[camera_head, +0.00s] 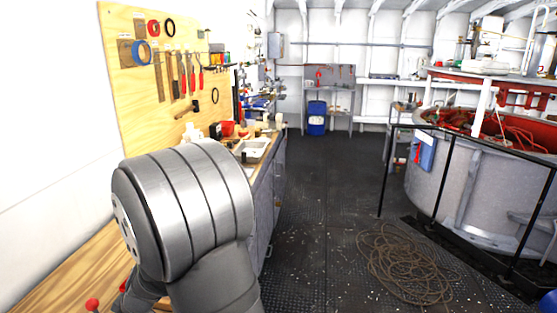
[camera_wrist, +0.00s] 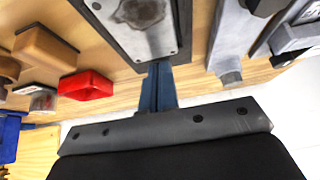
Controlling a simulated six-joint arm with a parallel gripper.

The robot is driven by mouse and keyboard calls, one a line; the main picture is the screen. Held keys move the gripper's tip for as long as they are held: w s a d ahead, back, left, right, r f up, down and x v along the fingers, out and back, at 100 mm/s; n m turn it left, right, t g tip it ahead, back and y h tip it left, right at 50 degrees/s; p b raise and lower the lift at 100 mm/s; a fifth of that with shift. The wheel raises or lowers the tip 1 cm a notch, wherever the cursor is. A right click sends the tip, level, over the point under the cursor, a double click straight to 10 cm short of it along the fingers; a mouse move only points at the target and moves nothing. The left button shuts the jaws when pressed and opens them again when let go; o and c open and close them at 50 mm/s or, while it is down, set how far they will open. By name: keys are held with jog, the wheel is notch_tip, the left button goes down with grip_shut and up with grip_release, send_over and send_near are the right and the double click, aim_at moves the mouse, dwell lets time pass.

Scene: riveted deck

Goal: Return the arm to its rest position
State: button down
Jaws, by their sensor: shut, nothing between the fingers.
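My gripper (camera_wrist: 159,72) shows in the wrist view as narrow blue fingers closed together, extending from a dark bar at the bottom of the picture. Nothing is held between them. The fingertips are over the wooden bench top, just in front of a grey metal plate with a dark border; I cannot tell whether they touch it. In the head view my big grey arm joint fills the lower left, and the gripper is hidden.
In the wrist view, a red box (camera_wrist: 87,84) and a tan block (camera_wrist: 45,52) lie left, a grey metal tool (camera_wrist: 228,50) right. In the head view, a tool board (camera_head: 165,80) stands behind the bench. Coiled rope (camera_head: 405,262) lies on the floor; mid-floor is mostly clear.

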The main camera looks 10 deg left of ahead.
jog(key=a+r, duration=0.3)
jog(key=shift+r, duration=0.15)
jog(key=shift+a+r, duration=0.3)
jog(key=shift+a, duration=0.15)
jog(key=c, duration=1.3)
grip_release()
jog(key=shift+r, duration=0.1)
jog(key=shift+o, duration=0.8)
jog(key=s+a+r+m+h, duration=0.1)
jog(key=s+a+r+m, duration=0.1)
jog(key=r, duration=0.3)
jog(key=shift+s+a, duration=0.2)
jog(key=shift+a, duration=0.6)
notch_tip(320, 180, up, 7)
jog(key=a+m+t+h, duration=0.2)
jog(key=m, duration=0.3)
jog(key=shift+t+y, duration=0.3)
jog(key=x, duration=1.7)
jog(key=shift+s+a+f, duration=0.1)
jog(key=shift+s+f, duration=0.2)
jog(key=shift+s, duration=0.1)
